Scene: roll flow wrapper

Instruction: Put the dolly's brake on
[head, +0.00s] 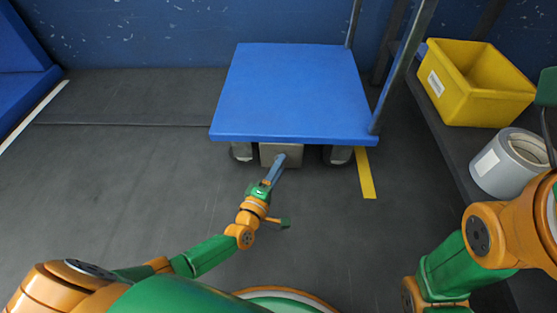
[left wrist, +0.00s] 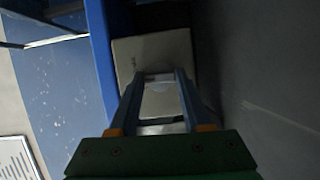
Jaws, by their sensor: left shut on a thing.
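The dolly (head: 293,92) has a flat blue deck and stands against the wall, with a wheel visible at each side of its near end. A beige box (head: 294,150) sits under the middle of the near edge. It also shows in the left wrist view (left wrist: 152,48). My left gripper (head: 279,161) reaches low to this box, below the deck. In the left wrist view its fingers (left wrist: 161,78) are shut on a pale brake part (left wrist: 161,103) at the box. Whether the brake is on cannot be told.
A metal handle post (head: 402,68) rises at the dolly's right. A yellow bin (head: 468,102) and a grey-white roll (head: 507,165) stand on a dark surface at the right. A yellow floor strip (head: 365,176) lies near the right wheel. The floor at left is clear.

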